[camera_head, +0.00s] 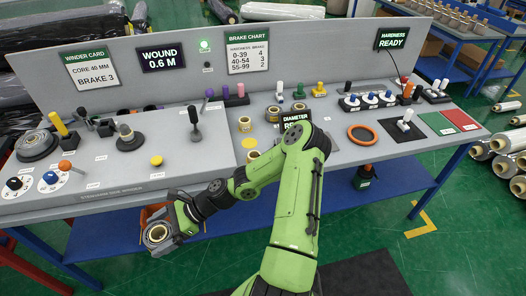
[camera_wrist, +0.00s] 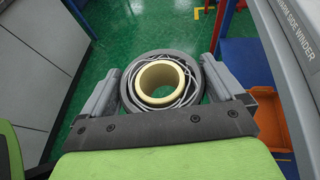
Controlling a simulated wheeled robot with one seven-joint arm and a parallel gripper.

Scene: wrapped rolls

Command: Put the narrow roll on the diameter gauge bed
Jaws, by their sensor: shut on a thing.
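My gripper (camera_head: 162,232) is in front of the bench's front edge, left of centre and below the bench top. It is shut on a wrapped roll (camera_head: 157,233), a dark grey ring with a cream core. In the wrist view the roll (camera_wrist: 190,98) sits between the two fingers of my gripper (camera_wrist: 163,75), its open core facing the camera. I cannot tell its width against other rolls. The diameter sign (camera_head: 297,118) stands at the bench's middle, partly covered by my arm. The gauge bed itself is hidden or cannot be made out behind my arm.
The bench top (camera_head: 215,150) holds a winder (camera_head: 38,145), levers and knobs at left. Cream rings (camera_head: 253,156) lie near the middle. An orange ring (camera_head: 361,134), green pad (camera_head: 437,124) and red pad (camera_head: 460,119) lie at right. An orange bin (camera_wrist: 240,62) is below the bench.

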